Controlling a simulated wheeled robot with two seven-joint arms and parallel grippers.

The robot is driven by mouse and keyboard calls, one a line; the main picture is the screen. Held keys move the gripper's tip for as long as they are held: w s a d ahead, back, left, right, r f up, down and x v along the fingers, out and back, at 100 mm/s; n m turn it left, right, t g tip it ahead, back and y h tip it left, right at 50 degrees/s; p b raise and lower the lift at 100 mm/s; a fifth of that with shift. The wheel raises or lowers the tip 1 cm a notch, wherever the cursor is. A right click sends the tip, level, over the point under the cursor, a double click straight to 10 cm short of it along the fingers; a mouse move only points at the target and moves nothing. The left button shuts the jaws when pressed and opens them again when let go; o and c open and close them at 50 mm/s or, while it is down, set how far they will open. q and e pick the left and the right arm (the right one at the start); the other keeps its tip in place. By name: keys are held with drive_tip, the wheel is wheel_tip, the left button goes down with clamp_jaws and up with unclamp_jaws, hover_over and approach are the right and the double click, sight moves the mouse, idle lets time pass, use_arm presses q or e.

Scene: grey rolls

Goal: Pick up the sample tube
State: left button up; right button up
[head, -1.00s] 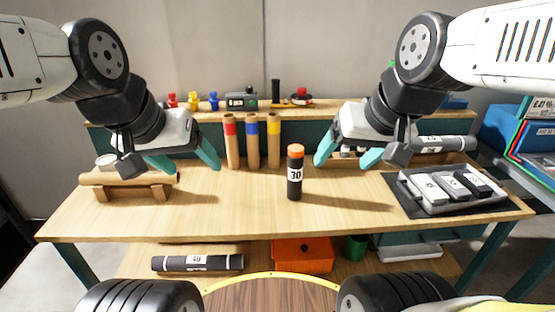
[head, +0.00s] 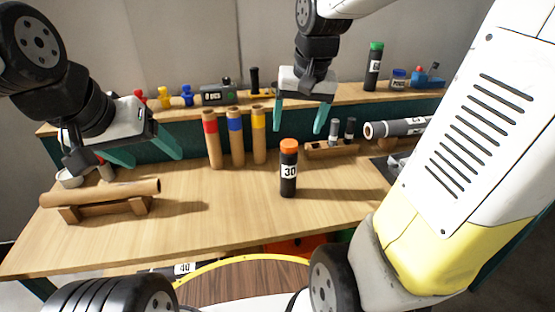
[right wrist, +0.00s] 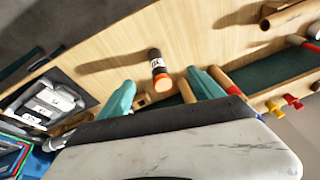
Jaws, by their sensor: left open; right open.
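A black tube with an orange cap and a white label reading 30 (head: 289,168) stands upright on the wooden table. In the right wrist view this tube (right wrist: 157,68) appears between my finger directions, cap toward me. My right gripper (head: 299,120) is open and empty, above and behind the tube in the head view, apart from it. Small grey tubes (head: 334,131) stand in a wooden rack behind it. A black tube with a green cap (head: 374,66) stands on the back shelf. My left gripper (head: 157,161) is open and empty at the left, above the table.
Three cardboard tubes with red, blue and yellow bands (head: 235,138) stand left of the black tube. A brown roll (head: 105,193) lies on a wooden cradle at the left. A grey roll (head: 397,127) lies at the right. My right arm hides the table's right side.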

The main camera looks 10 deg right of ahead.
drive_tip(key=m+g, duration=0.1)
drive_tip(key=g, duration=0.1)
approach(288, 144)
drive_tip(key=s+f, duration=0.2)
drive_tip(key=s, duration=0.1)
drive_tip(key=shift+m+g+h, duration=0.4)
drive_tip(key=shift+m+g, duration=0.3)
drive_tip(key=shift+m, duration=0.1)
drive_tip(key=w+f, duration=0.1)
drive_tip(key=f, duration=0.1)
drive_tip(key=w+f, duration=0.3)
drive_tip(key=f, duration=0.1)
drive_tip(key=shift+w+a+f, duration=0.15)
drive_tip(key=shift+a+f, duration=0.2)
drive_tip(key=f, duration=0.8)
drive_tip(key=shift+w+d+f, duration=0.1)
drive_tip(key=shift+w+d, duration=0.1)
drive_tip(key=shift+d, duration=0.05)
drive_tip(key=c, duration=1.5)
